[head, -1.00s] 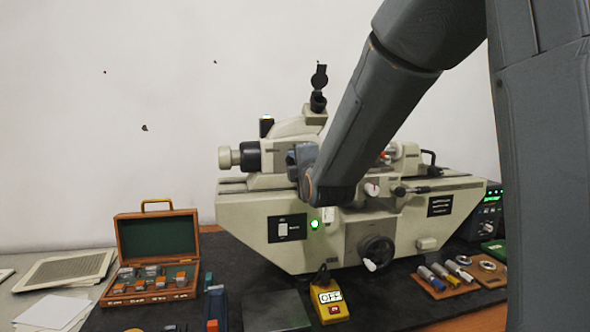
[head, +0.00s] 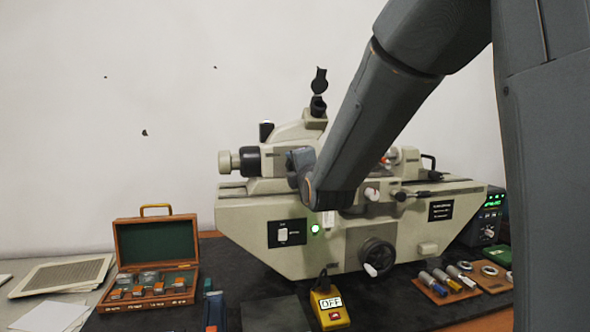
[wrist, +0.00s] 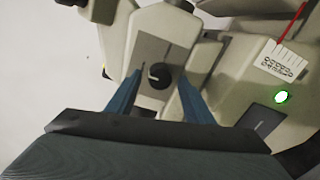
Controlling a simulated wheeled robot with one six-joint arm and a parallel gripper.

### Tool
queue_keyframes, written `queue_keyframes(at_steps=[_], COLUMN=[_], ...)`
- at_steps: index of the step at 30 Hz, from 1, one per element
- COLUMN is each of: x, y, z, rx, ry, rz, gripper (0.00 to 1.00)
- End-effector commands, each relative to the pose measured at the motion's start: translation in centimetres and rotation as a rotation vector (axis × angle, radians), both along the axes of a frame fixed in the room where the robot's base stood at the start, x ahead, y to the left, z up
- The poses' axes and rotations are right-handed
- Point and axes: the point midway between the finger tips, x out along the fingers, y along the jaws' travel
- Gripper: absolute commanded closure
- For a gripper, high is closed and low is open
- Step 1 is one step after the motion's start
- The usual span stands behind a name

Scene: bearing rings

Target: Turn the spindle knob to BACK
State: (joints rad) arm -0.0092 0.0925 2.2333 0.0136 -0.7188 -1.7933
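The spindle knob (wrist: 158,75) is small, round and black with a pale pointer mark. It sits on a grey panel of the beige measuring machine (head: 350,240). In the wrist view the two blue fingers of my gripper (wrist: 158,98) are spread wide, one on each side of the knob, with visible gaps. The gripper is open and holds nothing. I cannot tell how far the fingertips are from the panel. In the head view my arm hides the knob and most of the gripper. No BACK label is readable.
The machine has a lit green lamp (head: 315,229) and a handwheel (head: 377,256). In front stands a yellow box (head: 328,306) reading OFF. A wooden case (head: 157,262) stands left. Tools lie on a brown board (head: 450,290) at right.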

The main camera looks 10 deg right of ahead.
Motion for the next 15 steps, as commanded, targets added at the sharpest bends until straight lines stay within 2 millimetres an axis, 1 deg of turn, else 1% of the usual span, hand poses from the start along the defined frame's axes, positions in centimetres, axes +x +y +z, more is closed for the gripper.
queue_keyframes(at_steps=[8, 11, 15], x=[-0.2, -0.8, -2.6], y=[0.0, 0.0, 0.0], z=[0.1, 0.1, 0.1], rx=[0.001, 0.001, 0.001], ry=[-0.001, -0.002, -0.002], rz=[-0.001, -0.001, -0.001], gripper=[0.53, 0.53, 0.53])
